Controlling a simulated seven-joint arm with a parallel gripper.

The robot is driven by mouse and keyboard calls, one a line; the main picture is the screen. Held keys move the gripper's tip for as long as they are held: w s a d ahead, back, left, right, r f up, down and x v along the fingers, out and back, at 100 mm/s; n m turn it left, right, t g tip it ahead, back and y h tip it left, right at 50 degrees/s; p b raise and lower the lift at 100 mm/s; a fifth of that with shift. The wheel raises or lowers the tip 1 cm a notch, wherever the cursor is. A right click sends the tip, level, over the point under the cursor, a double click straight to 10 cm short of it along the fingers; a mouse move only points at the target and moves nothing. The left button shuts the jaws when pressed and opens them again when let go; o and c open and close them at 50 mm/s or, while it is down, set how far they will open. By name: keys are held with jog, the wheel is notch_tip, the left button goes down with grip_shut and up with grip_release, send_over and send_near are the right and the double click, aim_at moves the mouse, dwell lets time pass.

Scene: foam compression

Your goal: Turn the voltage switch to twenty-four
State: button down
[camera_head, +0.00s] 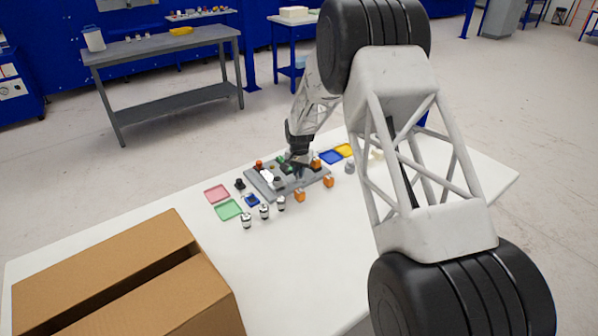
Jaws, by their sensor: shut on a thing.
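A grey panel board (258,182) lies on the white table and carries several small parts in black, green, orange and white. My gripper (298,172) points down over the right half of the board. It is shut on a small part there, which the fingers mostly hide. I take this to be the voltage switch, but it is too small to tell for sure. The switch's markings and its present setting cannot be read from this view.
Pink (217,194), green (229,210), blue (331,157) and yellow (344,150) trays lie beside the board. Several small black-and-white parts and orange blocks (328,181) stand in front. A cardboard box (120,270) fills the near left. The table's front middle is clear.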

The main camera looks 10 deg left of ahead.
jog(key=shift+m, duration=0.5)
jog(key=c, duration=1.2)
grip_release()
jog(key=shift+r, duration=0.1)
jog(key=shift+r, duration=3.85)
